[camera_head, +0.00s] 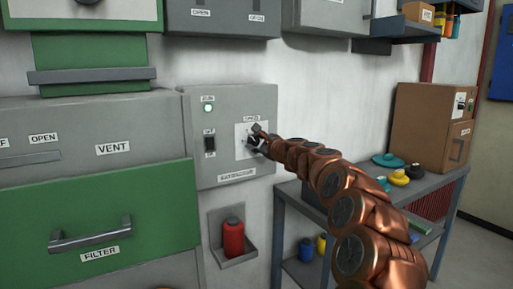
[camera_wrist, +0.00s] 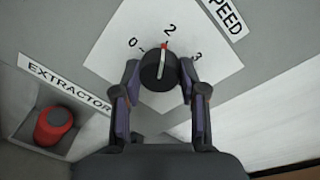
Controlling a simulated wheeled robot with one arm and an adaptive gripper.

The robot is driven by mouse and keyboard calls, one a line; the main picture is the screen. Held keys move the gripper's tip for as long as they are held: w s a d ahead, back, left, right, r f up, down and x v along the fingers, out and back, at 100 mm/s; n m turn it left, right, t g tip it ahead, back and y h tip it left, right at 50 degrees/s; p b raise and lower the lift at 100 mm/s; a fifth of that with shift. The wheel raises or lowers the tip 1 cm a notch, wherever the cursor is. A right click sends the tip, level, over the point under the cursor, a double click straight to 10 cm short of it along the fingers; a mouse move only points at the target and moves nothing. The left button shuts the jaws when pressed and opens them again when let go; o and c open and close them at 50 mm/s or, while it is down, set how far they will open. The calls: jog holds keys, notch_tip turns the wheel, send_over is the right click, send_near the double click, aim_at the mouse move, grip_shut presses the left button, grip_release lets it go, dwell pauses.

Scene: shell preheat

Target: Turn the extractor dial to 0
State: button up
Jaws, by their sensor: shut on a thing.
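The extractor dial (camera_wrist: 158,70) is a round black knob with a pale pointer line and a red tip, on a white plate (camera_wrist: 112,50) marked 0, 2 and 3. In the wrist view the pointer aims up, close to the 2 and right of the 0. My gripper (camera_wrist: 160,80) has one finger on each side of the knob and is shut on it. In the head view my gripper (camera_head: 257,140) reaches the plate on the grey extractor panel (camera_head: 230,105) and covers most of the dial.
The panel has a lit green lamp (camera_head: 208,108) and a black switch (camera_head: 210,144) left of the dial. A red cylinder (camera_head: 233,238) sits in a wall holder below. Green-fronted cabinets (camera_head: 120,215) stand left; a table (camera_head: 290,190) with a brown box (camera_head: 420,125) stands right.

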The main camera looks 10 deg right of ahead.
jog(key=n+b, duration=0.3)
jog(key=n, duration=0.2)
jog(key=shift+a+f+b, duration=0.1)
jog(key=shift+f+b, duration=0.1)
jog(key=shift+b, duration=0.15)
jog(key=n+h+b, duration=0.1)
jog(key=n+b, duration=0.2)
jog(key=n, duration=0.1)
jog(key=shift+r+n+t+b, duration=0.15)
jog(key=shift+n+t+b, duration=0.15)
jog(key=shift+n+b, duration=0.35)
jog(key=o, duration=1.1)
jog(key=shift+o, duration=0.2)
jog(key=shift+s, duration=0.1)
